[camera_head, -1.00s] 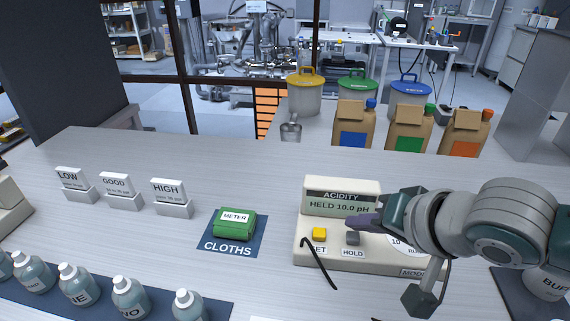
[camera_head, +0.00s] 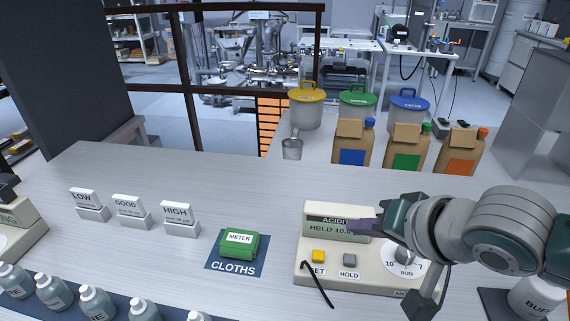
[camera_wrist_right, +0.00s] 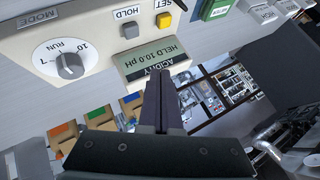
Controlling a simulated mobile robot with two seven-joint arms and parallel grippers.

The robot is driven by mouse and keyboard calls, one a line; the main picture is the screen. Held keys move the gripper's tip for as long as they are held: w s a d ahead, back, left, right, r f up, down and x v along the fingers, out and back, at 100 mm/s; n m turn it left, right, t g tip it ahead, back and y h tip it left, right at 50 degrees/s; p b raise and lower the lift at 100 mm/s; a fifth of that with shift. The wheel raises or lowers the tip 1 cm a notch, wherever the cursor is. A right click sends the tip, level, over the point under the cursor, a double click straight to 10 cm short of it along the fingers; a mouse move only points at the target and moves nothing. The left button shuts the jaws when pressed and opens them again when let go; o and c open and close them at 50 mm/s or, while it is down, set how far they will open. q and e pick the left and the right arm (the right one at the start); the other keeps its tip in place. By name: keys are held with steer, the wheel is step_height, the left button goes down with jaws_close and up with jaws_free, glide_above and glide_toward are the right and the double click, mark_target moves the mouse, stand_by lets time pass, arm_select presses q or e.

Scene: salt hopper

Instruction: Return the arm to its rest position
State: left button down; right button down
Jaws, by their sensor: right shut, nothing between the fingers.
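My right gripper (camera_head: 352,226) is shut and empty. It comes in from the right and hovers in front of the acidity meter (camera_head: 297,272), hiding part of its display. The display reads HELD 10.0 pH in the right wrist view (camera_wrist_right: 155,61). A yellow SET button (camera_head: 318,256), a grey HOLD button (camera_head: 349,260) and a dial (camera_head: 404,267) are on the meter's face. The fingers appear clear of the buttons. In the right wrist view my shut fingers (camera_wrist_right: 160,75) point toward the display. My left gripper is not in view.
A green METER cloth (camera_head: 238,245) lies on a blue CLOTHS mat (camera_head: 214,262). LOW, GOOD and HIGH signs (camera_head: 180,220) stand left of it. Several bottles (camera_head: 97,300) line the front left. Brown bags (camera_head: 407,150) and lidded pots (camera_head: 306,110) stand behind.

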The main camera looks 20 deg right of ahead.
steer(key=shift+f, duration=0.1)
stand_by(0.3)
steer(key=s+a+r+n+g, duration=0.3)
steer(key=s+n, duration=0.2)
steer(key=s, duration=0.5)
steer(key=s+a+r+n+g, duration=0.3)
steer(key=s+n, duration=0.2)
steer(key=s, duration=0.5)
step_height(320, 180, up, 32)
steer(key=p, duration=3.2)
steer(key=shift+w, duration=0.15)
